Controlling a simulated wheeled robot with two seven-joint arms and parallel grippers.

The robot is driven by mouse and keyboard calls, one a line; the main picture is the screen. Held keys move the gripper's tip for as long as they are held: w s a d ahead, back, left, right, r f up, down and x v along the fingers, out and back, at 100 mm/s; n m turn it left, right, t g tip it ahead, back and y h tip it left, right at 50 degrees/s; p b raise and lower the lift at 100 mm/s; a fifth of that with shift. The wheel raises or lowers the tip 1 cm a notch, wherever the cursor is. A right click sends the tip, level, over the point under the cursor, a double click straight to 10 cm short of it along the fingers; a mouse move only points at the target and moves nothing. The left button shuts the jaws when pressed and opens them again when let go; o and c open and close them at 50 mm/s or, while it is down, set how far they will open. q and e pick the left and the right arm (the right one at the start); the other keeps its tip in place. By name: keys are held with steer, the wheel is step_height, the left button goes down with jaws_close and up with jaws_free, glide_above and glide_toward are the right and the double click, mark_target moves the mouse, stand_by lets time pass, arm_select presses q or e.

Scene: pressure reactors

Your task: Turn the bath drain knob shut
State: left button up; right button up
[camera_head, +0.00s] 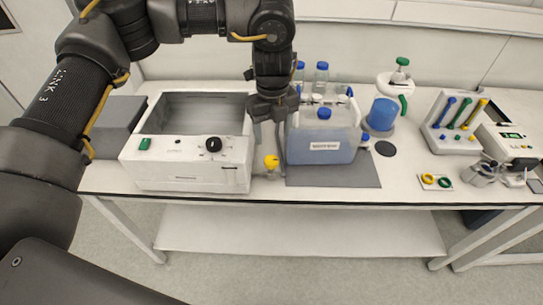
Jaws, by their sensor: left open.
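The bath (136,158) is a white box with an open grey basin, standing on the bench at left centre. Its front panel carries a black dial (213,144) and a green switch (144,143). A yellow knob (271,162), which looks like the drain knob, sits just beyond the bath's right side, near its front. My left gripper (267,135) points down between the bath and a blue-filled container. It is open, with its fingertips behind and a little above the yellow knob in the picture, apart from it. My right gripper is not in view.
The labelled blue container (322,147) stands close to the gripper's right on a grey mat (345,180). Blue-capped bottles (321,74) stand behind it. Further right are a blue vessel (382,114), a tube rack (440,138) and small devices. The bench's front edge is clear.

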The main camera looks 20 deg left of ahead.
mark_target(271, 160)
arm_select(q)
steer(key=f, duration=0.9)
steer(key=shift+w+a+f+p, duration=0.1)
steer(key=shift+a+f+p, duration=0.05)
steer(key=shift+a+p, duration=0.15)
steer(key=shift+f, duration=0.55)
steer(key=shift+c, duration=0.7)
steer(key=c, duration=0.8)
